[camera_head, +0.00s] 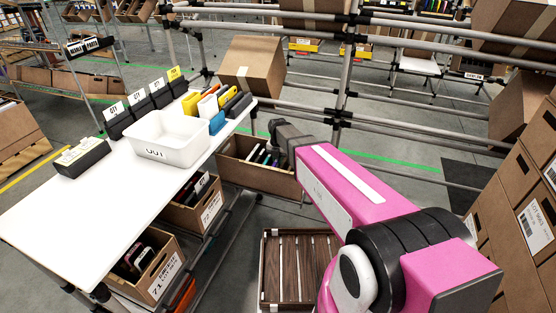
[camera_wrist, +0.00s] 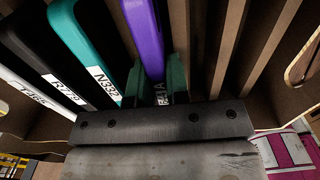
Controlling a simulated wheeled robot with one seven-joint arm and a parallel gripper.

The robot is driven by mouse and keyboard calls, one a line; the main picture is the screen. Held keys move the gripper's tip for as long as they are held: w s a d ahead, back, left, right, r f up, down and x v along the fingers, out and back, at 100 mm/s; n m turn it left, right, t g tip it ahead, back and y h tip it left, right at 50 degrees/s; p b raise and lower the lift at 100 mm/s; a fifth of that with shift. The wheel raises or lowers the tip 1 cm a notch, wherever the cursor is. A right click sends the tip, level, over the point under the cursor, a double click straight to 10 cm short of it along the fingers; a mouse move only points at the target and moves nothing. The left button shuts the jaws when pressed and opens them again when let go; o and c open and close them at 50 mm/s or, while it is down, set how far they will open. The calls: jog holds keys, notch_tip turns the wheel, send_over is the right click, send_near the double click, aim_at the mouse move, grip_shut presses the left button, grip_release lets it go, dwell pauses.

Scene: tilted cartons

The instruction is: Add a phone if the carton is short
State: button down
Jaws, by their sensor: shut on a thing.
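The carton (camera_head: 232,174) is a brown box beside the white table, with several phones upright in it in the head view. In the wrist view, a purple phone (camera_wrist: 143,35) stands between the two dark green fingers of my gripper (camera_wrist: 155,82), which is shut on it. The phone's lower end, with a white label, is partly hidden by the gripper. Left of it in the carton are a teal phone (camera_wrist: 84,40), a black phone (camera_wrist: 32,48) and a white one (camera_wrist: 28,98). The slots (camera_wrist: 207,45) right of the purple phone look empty between brown dividers. In the head view my arm hides the fingers.
The white table (camera_head: 60,215) holds a white bin (camera_head: 172,138), black label blocks and a row of coloured items. Two smaller cartons (camera_head: 147,262) (camera_head: 195,212) with phones sit below its edge. A slatted wooden crate (camera_head: 268,270) is on the floor. Metal rails run behind.

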jog(key=c, duration=1)
grip_release()
jog(key=shift+r, duration=0.1)
notch_tip(320, 180, up, 11)
jog(key=shift+f, duration=0.2)
notch_tip(320, 180, up, 7)
dwell(0.3)
jog(key=shift+d, duration=0.1)
